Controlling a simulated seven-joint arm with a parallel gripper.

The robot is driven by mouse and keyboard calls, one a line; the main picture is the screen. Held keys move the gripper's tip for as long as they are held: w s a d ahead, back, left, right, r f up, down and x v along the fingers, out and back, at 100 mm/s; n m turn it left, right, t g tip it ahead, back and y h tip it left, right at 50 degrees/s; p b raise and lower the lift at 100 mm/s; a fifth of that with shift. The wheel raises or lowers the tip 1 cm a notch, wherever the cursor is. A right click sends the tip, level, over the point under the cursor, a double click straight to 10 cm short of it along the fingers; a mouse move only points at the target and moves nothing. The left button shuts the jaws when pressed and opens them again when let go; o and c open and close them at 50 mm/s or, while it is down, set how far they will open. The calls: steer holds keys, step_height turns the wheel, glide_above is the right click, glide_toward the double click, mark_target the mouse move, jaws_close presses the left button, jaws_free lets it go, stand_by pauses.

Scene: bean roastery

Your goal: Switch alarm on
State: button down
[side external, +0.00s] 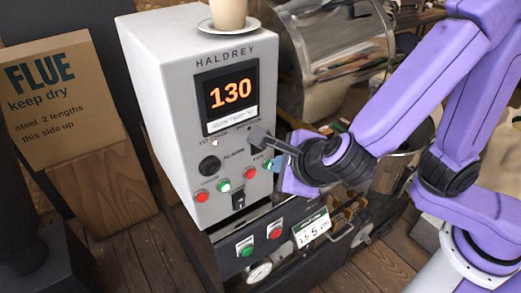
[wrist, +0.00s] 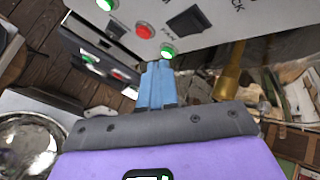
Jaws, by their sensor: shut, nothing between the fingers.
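The grey HALDREY control box (side external: 165,100) has a lit 130 display (side external: 231,92). The word ALARM shows on its front, right of a round black knob (side external: 209,165). My gripper (side external: 284,163) is shut and empty, with blue fingers (wrist: 157,72) close to the lit green button (wrist: 168,50) by the FAN label. I cannot tell whether they touch it.
Red (side external: 201,197) and green (side external: 223,186) buttons line the panel. A lower black box carries more buttons. A cup (side external: 228,14) stands on top.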

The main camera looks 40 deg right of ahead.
steer(key=shift+s+r, duration=0.2)
steer(key=shift+s, duration=1.25)
steer(key=s+d+f+m+g, duration=0.25)
steer(key=d+m+g, duration=0.25)
steer(key=d+m, duration=0.9)
steer(key=s+d+m+g+y, duration=0.1)
steer(key=s+d+m+g, duration=0.1)
steer(key=s+m, duration=0.3)
steer(key=s+d+m+g, duration=0.2)
steer(key=s+d+m, duration=0.2)
steer(key=m, duration=1)
steer(key=shift+s+d+r+y, duration=0.2)
steer(key=shift+s+r+y, duration=0.25)
steer(key=shift+s, duration=0.3)
